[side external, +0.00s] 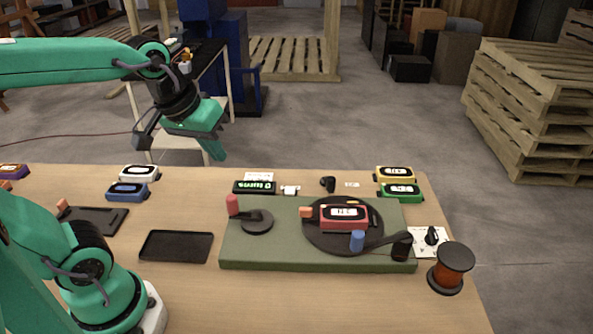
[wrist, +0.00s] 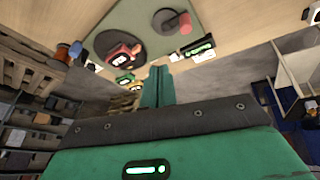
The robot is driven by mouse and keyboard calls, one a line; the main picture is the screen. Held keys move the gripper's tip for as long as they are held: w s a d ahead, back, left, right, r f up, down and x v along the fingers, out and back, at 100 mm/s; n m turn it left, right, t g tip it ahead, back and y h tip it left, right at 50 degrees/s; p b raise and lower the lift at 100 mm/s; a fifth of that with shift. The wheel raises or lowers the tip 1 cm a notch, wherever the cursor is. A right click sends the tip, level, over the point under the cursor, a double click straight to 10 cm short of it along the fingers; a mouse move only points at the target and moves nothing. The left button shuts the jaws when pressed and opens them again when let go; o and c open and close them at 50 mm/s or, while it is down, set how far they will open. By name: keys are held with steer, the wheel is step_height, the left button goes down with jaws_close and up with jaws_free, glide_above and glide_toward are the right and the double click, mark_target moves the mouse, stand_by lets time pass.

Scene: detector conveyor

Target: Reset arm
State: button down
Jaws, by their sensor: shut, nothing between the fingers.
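My gripper (side external: 217,151) is raised above the far edge of the table in the side external view, left of the green board. Its fingers point down and are shut with nothing between them. In the wrist view the closed green fingers (wrist: 157,87) show at the middle, with the table tipped at the top of the picture. The green board (side external: 290,260) carries a black turntable (side external: 320,240) with a red detector (side external: 344,217) on it. A smaller black disc (side external: 257,222) with a red handle (side external: 233,205) is on the board's left. My gripper touches none of these.
A white detector (side external: 139,173) and a blue detector (side external: 127,191) lie at the table's left. A yellow detector (side external: 394,174) and a green detector (side external: 401,192) lie at the back right. A black tray (side external: 176,246) lies left of the board. A copper spool (side external: 452,267) stands front right.

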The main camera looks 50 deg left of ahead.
steer(key=s+m, duration=0.1)
steer(key=s+f+m, duration=0.1)
steer(key=s+m, duration=0.2)
steer(key=shift+s+d+f+t, duration=0.2)
steer(key=shift+d+f+t, duration=0.15)
steer(key=shift+t, duration=0.05)
